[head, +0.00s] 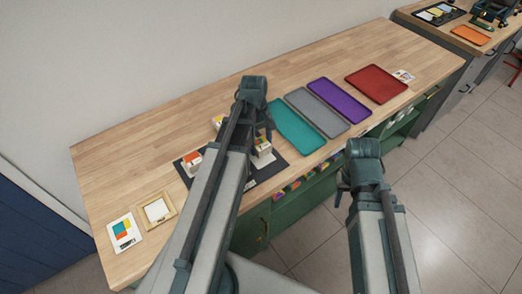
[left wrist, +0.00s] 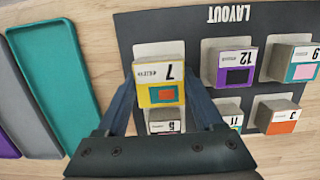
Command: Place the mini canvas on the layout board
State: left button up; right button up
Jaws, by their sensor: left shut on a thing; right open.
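I cannot tell whether the block touches the board. In the head view the left gripper (head: 264,128) is above the board (head: 183,173), and my arm hides part of the board. My right gripper (head: 342,190) is open and empty, off the counter's front edge.
Other numbered blocks, including a purple one (left wrist: 236,68) and an orange one (left wrist: 279,116), stand close by on the board. Teal (head: 297,130), grey (head: 316,107), purple (head: 341,99) and red (head: 376,83) trays lie right. A wooden frame (head: 171,203) and a card (head: 124,232) lie left.

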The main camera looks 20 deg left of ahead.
aim_at(261, 150)
pick_arm(q)
jog(key=shift+f+b, duration=1.55)
jog(key=shift+f, duration=0.25)
jog(key=shift+f, duration=0.2)
jog(key=o, duration=1.5)
jog(key=shift+r, duration=0.2)
jog(key=r+p, duration=0.4)
jog(key=a+r+p, duration=0.1)
jog(key=r+p, duration=0.3)
jog(key=w+r+p, duration=0.1)
jog(key=r+p, duration=0.3)
jog(key=shift+a, duration=0.3)
jog(key=shift+d, duration=0.1)
